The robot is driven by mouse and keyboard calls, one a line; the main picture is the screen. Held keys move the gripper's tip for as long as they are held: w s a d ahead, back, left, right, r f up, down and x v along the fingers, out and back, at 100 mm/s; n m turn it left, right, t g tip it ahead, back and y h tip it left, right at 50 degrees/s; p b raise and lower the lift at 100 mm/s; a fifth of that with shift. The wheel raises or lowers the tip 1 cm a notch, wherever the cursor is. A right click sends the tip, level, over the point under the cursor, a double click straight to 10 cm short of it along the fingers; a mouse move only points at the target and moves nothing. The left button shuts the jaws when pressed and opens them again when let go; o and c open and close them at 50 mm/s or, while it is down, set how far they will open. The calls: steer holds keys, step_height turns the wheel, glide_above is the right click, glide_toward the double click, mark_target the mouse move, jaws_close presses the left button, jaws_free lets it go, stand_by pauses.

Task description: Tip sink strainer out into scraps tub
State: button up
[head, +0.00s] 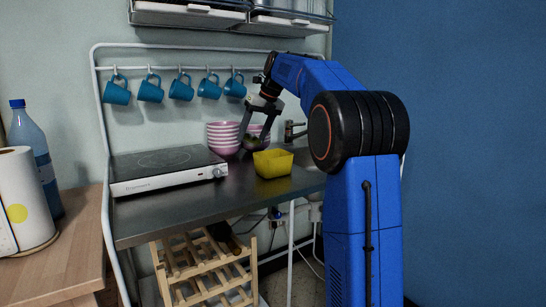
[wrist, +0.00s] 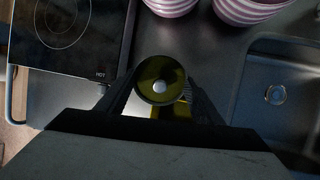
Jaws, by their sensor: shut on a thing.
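My gripper (head: 256,118) is shut on the sink strainer and holds it up above the counter. In the wrist view the strainer (wrist: 160,80) is a small round dish with a dark olive inside and a pale knob in its centre, between my two fingers. In the head view it is small and dark against the bowls, so its exact tilt is hard to tell. The scraps tub (head: 272,165) is a yellow square open box on the metal counter, just right of and below the gripper. In the wrist view only a yellow part of the tub (wrist: 172,112) shows below the strainer.
Stacks of pink-striped bowls (head: 222,138) stand behind the tub. A black hotplate (head: 168,168) is at the left. The sink (wrist: 275,95) is at the right in the wrist view. Blue mugs (head: 150,90) hang on a rail above. Bare counter (head: 190,208) lies in front.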

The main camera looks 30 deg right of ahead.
mark_target(254, 142)
steer(key=shift+s+d+r+t+y+p, duration=0.15)
steer(key=shift+s+d+t+y, duration=0.25)
steer(key=shift+s+t, duration=0.15)
steer(key=shift+s+d+r+t+y+p, duration=0.15)
steer(key=shift+s+d+t+y, duration=0.25)
steer(key=shift+s, duration=0.25)
steer(key=shift+s+d+r+t+p, duration=0.1)
steer(key=shift+s+t+p, duration=0.25)
steer(key=shift+t, duration=0.1)
stand_by(0.5)
steer(key=shift+s+d+r+t+y+p, duration=0.2)
steer(key=shift+s+t+y+p, duration=0.1)
steer(key=shift+t+y, duration=0.25)
steer(key=shift+s+d+r+t+y+p, duration=0.15)
steer(key=shift+s+t+y+p, duration=0.15)
steer(key=shift+t, duration=0.35)
stand_by(1.1)
steer(key=shift+s+d+t+y+p, duration=0.2)
steer(key=shift+t+y+p, duration=0.1)
steer(key=shift+t+y, duration=0.25)
steer(key=shift+s+d+t+y+p, duration=0.1)
steer(key=shift+s+t+y+p, duration=0.15)
steer(key=shift+t, duration=0.5)
stand_by(1.1)
steer(key=shift+s+d+t+y, duration=0.3)
steer(key=shift+s+t+y, duration=0.05)
steer(key=shift+s+t, duration=0.15)
stand_by(0.6)
